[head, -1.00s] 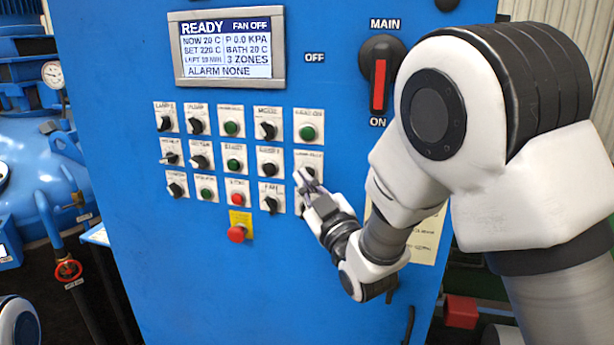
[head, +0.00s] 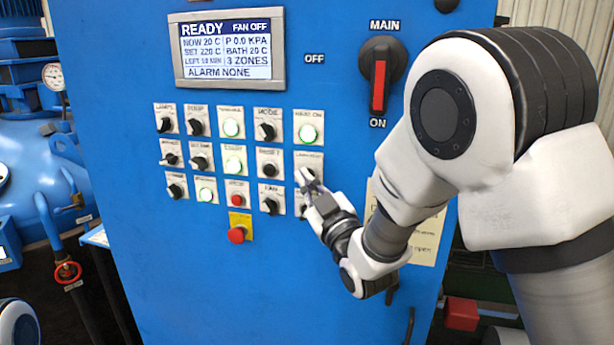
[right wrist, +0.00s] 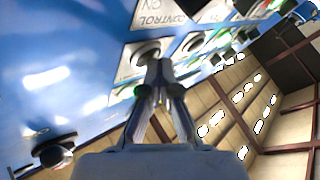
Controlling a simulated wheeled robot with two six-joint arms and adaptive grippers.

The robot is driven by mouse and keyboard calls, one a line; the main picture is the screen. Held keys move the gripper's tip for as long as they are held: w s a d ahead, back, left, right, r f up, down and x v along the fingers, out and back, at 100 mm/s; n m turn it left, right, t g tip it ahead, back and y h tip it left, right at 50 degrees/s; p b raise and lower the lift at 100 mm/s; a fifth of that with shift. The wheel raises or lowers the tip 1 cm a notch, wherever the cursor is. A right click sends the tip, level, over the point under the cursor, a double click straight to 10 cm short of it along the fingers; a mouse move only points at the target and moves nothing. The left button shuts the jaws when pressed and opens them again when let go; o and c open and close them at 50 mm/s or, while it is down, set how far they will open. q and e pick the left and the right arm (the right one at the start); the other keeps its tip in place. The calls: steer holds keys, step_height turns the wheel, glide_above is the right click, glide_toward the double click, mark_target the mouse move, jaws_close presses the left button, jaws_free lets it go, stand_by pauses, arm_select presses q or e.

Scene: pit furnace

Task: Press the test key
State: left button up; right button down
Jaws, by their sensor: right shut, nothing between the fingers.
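The blue control panel (head: 340,255) carries rows of labelled keys and knobs. My right gripper (head: 308,181) is shut and empty, with its tips at the second-row key in the rightmost column. The gripper mostly hides that key, and its label (head: 309,156) is too blurred to read surely. In the right wrist view the shut fingertips (right wrist: 160,72) are against or just in front of a dark round key (right wrist: 146,52). Contact is hard to judge there. Several green keys glow, among them the top right one (head: 309,133). My left gripper is not in view.
The display (head: 228,50) reads READY, FAN OFF, ALARM NONE. A red main switch (head: 379,85) sits at upper right. A red mushroom button (head: 237,235) on a yellow plate is below the keys. A paper note (head: 425,240) is partly behind my right arm.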

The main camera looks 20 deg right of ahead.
stand_by(0.4)
steer(key=shift+s+a+b, duration=0.35)
steer(key=shift+s+a, duration=0.05)
steer(key=shift+s, duration=0.25)
steer(key=s+a, duration=0.1)
steer(key=s, duration=0.1)
steer(key=s+a+b, duration=0.1)
steer(key=s, duration=0.1)
steer(key=shift+a, duration=0.4)
